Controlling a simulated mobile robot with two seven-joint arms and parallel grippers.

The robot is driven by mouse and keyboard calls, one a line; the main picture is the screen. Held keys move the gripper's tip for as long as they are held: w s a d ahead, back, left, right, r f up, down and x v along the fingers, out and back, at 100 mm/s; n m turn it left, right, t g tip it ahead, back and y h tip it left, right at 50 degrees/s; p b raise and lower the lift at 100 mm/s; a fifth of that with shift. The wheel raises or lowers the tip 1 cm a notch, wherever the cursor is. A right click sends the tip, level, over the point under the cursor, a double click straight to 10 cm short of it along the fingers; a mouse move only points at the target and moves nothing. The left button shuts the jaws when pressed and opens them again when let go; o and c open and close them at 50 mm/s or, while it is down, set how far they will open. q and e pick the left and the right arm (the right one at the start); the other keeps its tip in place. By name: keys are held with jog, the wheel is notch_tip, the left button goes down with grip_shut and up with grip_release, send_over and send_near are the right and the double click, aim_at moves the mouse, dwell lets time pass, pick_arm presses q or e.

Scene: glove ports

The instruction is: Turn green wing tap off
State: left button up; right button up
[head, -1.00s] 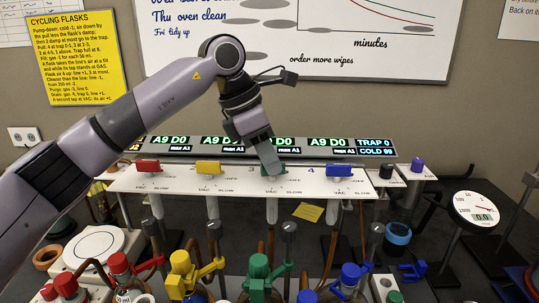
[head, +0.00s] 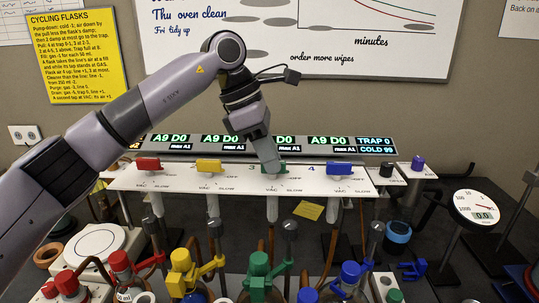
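The green wing tap (head: 281,168) sits third from the left on the white tap panel (head: 240,184), between the yellow tap (head: 208,165) and the blue tap (head: 339,169). My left gripper (head: 271,168) points down right at the green tap and covers much of it. Its fingers are seen edge-on, so I cannot tell whether they are open or shut, or whether they grip the tap. Part of the green tap shows right of the fingers; its exact angle is hidden. My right gripper is out of view.
A red tap (head: 148,164) is at the panel's left. A lit display strip (head: 300,143) runs behind the panel. Flasks with coloured clamps, including a green clamp (head: 258,265), stand in front below. A round gauge (head: 475,207) is at the right.

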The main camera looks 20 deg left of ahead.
pick_arm(q)
jog(key=shift+o, duration=1.4)
jog(key=v, duration=0.7)
jog(key=shift+b, duration=0.3)
jog(key=shift+s, duration=0.1)
